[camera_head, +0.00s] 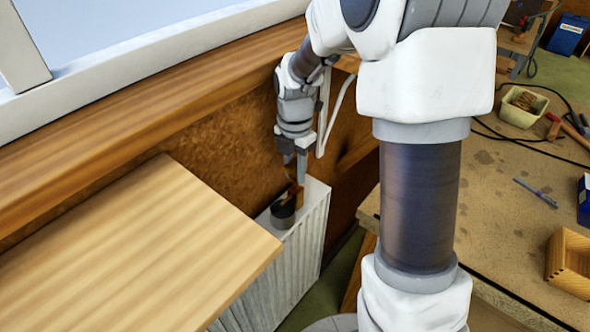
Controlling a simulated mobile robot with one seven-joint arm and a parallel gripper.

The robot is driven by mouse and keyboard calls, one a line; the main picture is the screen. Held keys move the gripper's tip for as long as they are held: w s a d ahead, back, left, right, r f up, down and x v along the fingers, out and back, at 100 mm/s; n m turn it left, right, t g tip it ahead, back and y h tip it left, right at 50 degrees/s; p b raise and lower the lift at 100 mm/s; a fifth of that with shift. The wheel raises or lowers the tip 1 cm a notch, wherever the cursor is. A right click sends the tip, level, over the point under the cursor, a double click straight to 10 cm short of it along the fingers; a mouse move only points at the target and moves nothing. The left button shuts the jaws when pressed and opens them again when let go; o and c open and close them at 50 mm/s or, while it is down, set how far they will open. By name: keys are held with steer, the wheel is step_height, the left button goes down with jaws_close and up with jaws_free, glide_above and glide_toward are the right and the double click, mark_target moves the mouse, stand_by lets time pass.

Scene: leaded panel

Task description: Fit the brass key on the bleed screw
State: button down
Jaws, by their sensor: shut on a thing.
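My gripper (294,180) points down over the top of a white ribbed radiator (314,212) below the wooden sill. It is shut on a small brass-brown piece, the brass key (296,192), seen just under the fingertips. The key is at or just above the radiator's top; I cannot tell whether it touches anything. A dark round cylinder (282,214) stands on the radiator directly in front of the key. The bleed screw cannot be made out; it may be hidden behind the cylinder, the key or the fingers.
A wooden board (130,250) lies close on the left, overlapping the radiator's near part. The wooden sill (150,110) runs behind.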

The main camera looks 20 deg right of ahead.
mark_target(295, 160)
steer(key=shift+f+b, duration=0.95)
steer(key=shift+f, duration=0.4)
steer(key=c, duration=0.6)
jaws_free()
steer(key=shift+r, duration=0.1)
step_height(295, 160, up, 17)
steer(key=shift+r+p, duration=0.2)
steer(key=shift+p, duration=0.2)
